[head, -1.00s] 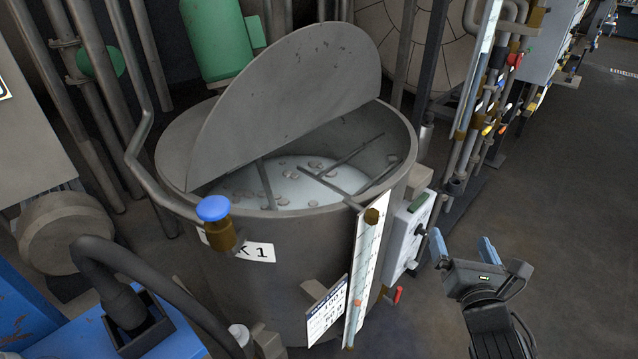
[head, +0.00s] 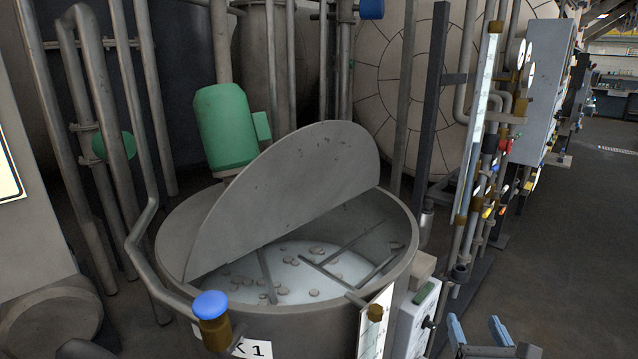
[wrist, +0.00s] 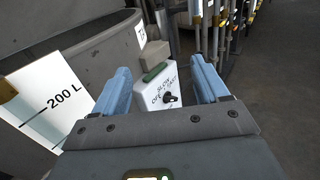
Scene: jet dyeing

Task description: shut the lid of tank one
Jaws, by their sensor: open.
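Tank one (head: 290,332) is a round grey metal tank in the lower middle of the head view, its label partly cut off by the bottom edge. Its half-round lid (head: 290,195) stands raised and tilted along the middle of the top. The open half shows pale liquid with several floating lumps and dark bars. My gripper (head: 476,330) is at the bottom right of the head view, right of the tank, apart from the lid. In the wrist view my gripper (wrist: 163,90) has its two blue fingers wide apart with nothing between them; a control box lies beyond.
A blue-capped valve (head: 211,306) stands at the tank's front left. The control box (wrist: 160,92) with a knob and a level gauge (head: 373,325) are on the tank's right front. A green motor (head: 225,125) is behind. Pipes with valves stand right; floor at far right is clear.

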